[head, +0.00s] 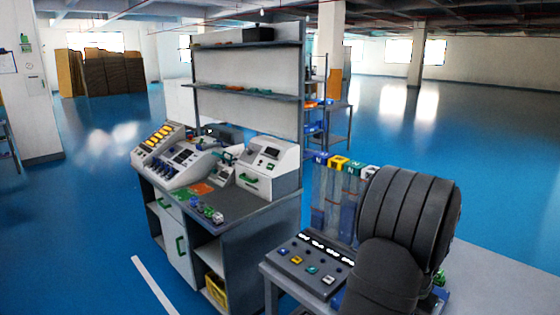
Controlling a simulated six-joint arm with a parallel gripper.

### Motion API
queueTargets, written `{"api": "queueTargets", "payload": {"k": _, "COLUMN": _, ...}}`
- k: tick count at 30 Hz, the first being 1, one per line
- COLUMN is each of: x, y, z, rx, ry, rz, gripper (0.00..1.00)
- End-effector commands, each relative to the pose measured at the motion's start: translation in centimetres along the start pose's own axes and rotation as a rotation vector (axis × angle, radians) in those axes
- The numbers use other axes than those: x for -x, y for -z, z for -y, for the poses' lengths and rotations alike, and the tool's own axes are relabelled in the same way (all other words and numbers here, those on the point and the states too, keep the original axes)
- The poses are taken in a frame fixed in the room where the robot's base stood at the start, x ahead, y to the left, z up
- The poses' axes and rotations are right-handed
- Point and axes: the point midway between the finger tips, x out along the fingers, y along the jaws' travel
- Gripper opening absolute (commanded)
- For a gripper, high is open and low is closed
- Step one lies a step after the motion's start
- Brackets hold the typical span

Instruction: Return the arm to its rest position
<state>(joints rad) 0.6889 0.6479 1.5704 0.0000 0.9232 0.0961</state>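My arm shows in the head view as a large dark grey ribbed link (405,215) at the lower right. It is folded upright in front of a grey table (480,265). My gripper is not in view. It is outside the picture or hidden behind my arm, so whether it is open or shut does not show.
A workbench (240,225) with test units and shelves stands left of my arm. A grey panel with coloured buttons (311,266) and a row of coloured lettered blocks (338,162) are close to my arm's left side. The blue floor (75,215) is open at left.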

Motion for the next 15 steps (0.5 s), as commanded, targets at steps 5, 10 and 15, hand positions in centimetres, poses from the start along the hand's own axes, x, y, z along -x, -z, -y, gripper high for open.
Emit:
{"api": "queueTargets", "payload": {"k": 5, "x": -2.3, "y": 0.0, "z": 0.0, "rx": 0.000, "ry": 0.000, "rz": 0.002, "gripper": 0.00}}
{"api": "queueTargets", "payload": {"k": 10, "x": -3.2, "y": 0.0, "z": 0.0, "rx": 0.000, "ry": 0.000, "rz": 0.001, "gripper": 0.00}}
{"api": "queueTargets", "payload": {"k": 15, "x": -3.2, "y": 0.0, "z": 0.0, "rx": 0.000, "ry": 0.000, "rz": 0.000, "gripper": 0.00}}
